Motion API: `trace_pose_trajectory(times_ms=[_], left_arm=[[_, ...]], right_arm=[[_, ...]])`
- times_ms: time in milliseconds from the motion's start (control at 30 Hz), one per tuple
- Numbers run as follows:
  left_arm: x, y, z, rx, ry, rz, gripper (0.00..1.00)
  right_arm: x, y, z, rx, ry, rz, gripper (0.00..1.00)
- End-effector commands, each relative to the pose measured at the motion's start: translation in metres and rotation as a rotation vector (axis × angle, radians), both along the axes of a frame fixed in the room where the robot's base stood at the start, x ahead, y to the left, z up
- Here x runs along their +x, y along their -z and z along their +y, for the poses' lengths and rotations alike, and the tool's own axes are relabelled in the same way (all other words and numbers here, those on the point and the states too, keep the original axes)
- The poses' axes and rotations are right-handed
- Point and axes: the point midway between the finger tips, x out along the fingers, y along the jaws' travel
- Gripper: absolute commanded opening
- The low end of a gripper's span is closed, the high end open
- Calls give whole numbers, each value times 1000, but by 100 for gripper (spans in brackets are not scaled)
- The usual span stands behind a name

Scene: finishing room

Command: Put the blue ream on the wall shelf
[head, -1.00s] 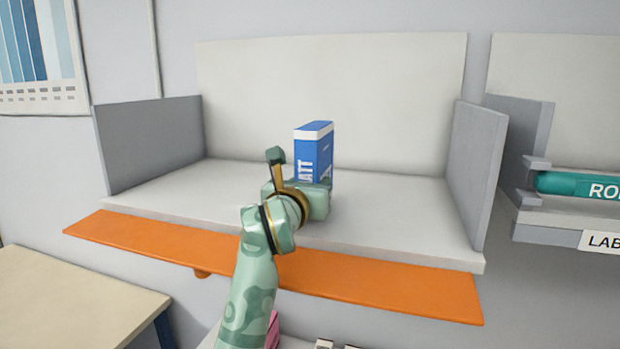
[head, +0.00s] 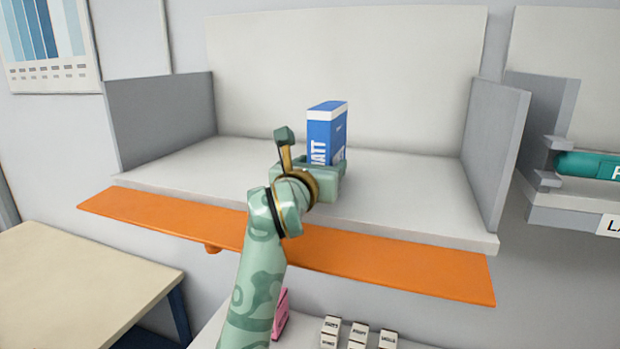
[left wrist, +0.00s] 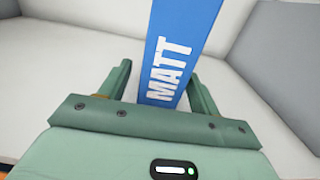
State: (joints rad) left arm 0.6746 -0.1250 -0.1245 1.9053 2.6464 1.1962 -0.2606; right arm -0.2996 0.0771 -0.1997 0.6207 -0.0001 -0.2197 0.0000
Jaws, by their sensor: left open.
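The blue ream (head: 325,130), with a white band and the letters "MATT", stands upright on the wall shelf (head: 410,195), near the middle. My left gripper (head: 325,172) is at the near side of the ream, low over the shelf. In the left wrist view the ream (left wrist: 178,50) rises between the two spread fingers of the left gripper (left wrist: 155,85), with a gap showing on each side. The gripper's body hides the lower part of the ream in the head view. My right gripper is not in view.
Grey side walls close the shelf at left (head: 165,120) and right (head: 495,150). An orange strip (head: 400,262) runs below its front edge. A teal roll (head: 590,165) lies in a holder at right. A table (head: 70,280) stands lower left. The shelf is clear either side of the ream.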

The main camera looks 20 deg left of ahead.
Motion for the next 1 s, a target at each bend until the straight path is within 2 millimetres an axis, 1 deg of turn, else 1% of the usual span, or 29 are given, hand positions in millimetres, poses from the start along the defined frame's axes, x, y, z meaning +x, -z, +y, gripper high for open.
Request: trace_pose_trajectory(times_ms=[33, 200, 300, 400, 500, 600, 867, 1000], left_arm=[[-11, 4, 1, 0, -1, -4, 63], [-53, 4, 2, 0, 0, -5, 63], [-74, 4, 2, -1, 1, -4, 63], [-90, 2, 3, 0, 2, -3, 63], [-100, 2, 3, 0, 1, -1, 63], [-104, 2, 3, -1, 2, 0, 63], [-104, 2, 3, 0, 1, 0, 63], [-103, 4, 11, 18, -36, -13, 63]], right_arm=[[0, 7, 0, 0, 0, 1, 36], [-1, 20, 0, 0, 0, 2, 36], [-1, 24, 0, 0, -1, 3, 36], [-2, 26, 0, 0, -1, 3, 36], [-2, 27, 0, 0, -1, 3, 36], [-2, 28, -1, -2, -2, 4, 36], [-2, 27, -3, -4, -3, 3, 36], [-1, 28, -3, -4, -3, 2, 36]])
